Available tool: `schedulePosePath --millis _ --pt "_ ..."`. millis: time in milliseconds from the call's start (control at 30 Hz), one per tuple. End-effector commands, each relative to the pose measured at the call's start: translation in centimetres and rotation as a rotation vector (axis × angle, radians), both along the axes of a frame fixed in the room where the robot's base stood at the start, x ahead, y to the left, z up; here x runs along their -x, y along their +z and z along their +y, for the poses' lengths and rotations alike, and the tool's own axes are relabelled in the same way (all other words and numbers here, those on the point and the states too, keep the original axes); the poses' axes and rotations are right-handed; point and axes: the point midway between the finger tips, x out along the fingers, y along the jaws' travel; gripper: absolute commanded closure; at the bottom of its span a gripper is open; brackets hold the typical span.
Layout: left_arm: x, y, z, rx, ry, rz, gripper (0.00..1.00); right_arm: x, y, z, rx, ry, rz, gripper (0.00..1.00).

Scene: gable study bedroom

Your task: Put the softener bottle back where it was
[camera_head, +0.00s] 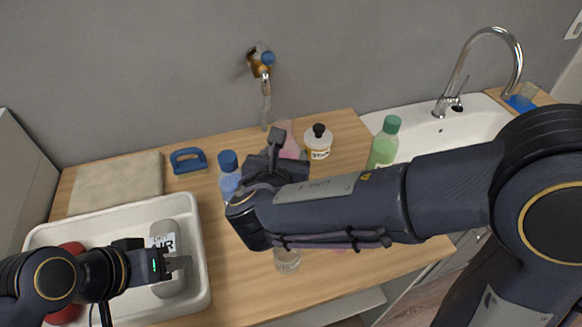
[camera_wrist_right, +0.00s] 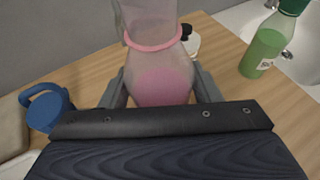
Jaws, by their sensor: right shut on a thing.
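A translucent pink bottle with a pink ring (camera_wrist_right: 152,65), with no readable label, is between the two fingers of my right gripper (camera_wrist_right: 160,88). I take it to be the softener bottle. The gripper is shut on its body. In the head view the bottle (camera_head: 289,138) shows only in part behind my right gripper (camera_head: 278,158), at the back of the wooden counter. My arm hides its base, so I cannot tell whether it touches the counter. My left gripper (camera_head: 182,264) is over the white tray, beside a grey labelled bottle; its finger opening is unclear.
A blue-capped bottle (camera_head: 229,175) stands left of my right gripper. A blue-handled brush (camera_head: 189,161), white tray (camera_head: 204,240) and clear container (camera_head: 287,262) are also on the counter. The sink (camera_head: 425,128) is at right.

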Motion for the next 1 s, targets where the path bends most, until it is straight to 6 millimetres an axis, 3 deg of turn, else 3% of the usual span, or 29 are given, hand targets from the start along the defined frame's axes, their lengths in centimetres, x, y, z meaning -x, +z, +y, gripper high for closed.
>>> schedulePosePath --millis 100,400,600,1000 --pt "0.0 -0.1 0.0 0.0 0.0 0.0 0.64 -1.5 -2.1 -0.7 0.003 -0.001 0.0 0.76" --pt "0.0 -0.2 0.0 0.0 0.0 0.0 0.64 -3.3 -4.4 -1.5 0.002 -0.001 0.0 0.76" --pt "0.0 -0.5 0.0 0.0 0.0 0.0 0.64 -3.2 -7.1 -1.4 0.001 0.001 -0.001 0.76" --pt "0.0 -0.9 0.0 0.0 0.0 0.0 0.64 -3.2 -7.6 -1.4 -0.002 0.0 -0.003 0.76"
